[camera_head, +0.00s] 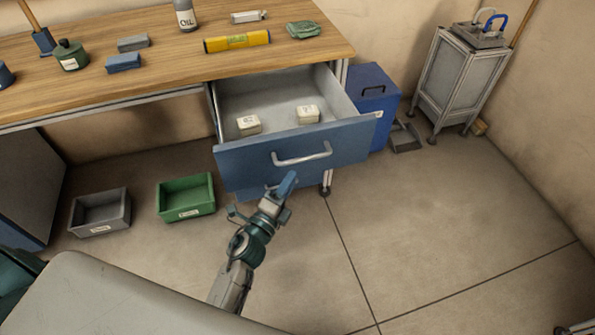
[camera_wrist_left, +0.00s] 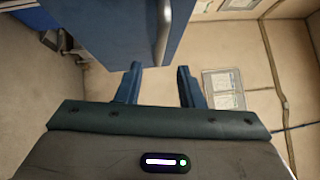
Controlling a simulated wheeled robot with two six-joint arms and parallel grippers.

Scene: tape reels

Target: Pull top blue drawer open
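The top blue drawer (camera_head: 240,165) stands pulled out from under the wooden workbench. Its grey inside is visible, with two small pale boxes in it, a left one (camera_head: 249,125) and a right one (camera_head: 308,115). A silver bar handle (camera_head: 303,157) is on its front. My left gripper (camera_head: 288,183) is below and in front of the handle, apart from it in the head view. In the left wrist view the gripper's two blue fingers (camera_wrist_left: 158,80) are spread with nothing between them; the handle (camera_wrist_left: 163,30) is ahead of them, beside the blue drawer front (camera_wrist_left: 105,30). My right gripper is not in view.
A green bin (camera_head: 186,198) and a grey bin (camera_head: 100,212) stand on the floor at left. A blue box (camera_head: 375,105) stands right of the drawer, and a grey cabinet (camera_head: 458,80) is at the back right. The floor right of my arm is clear.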

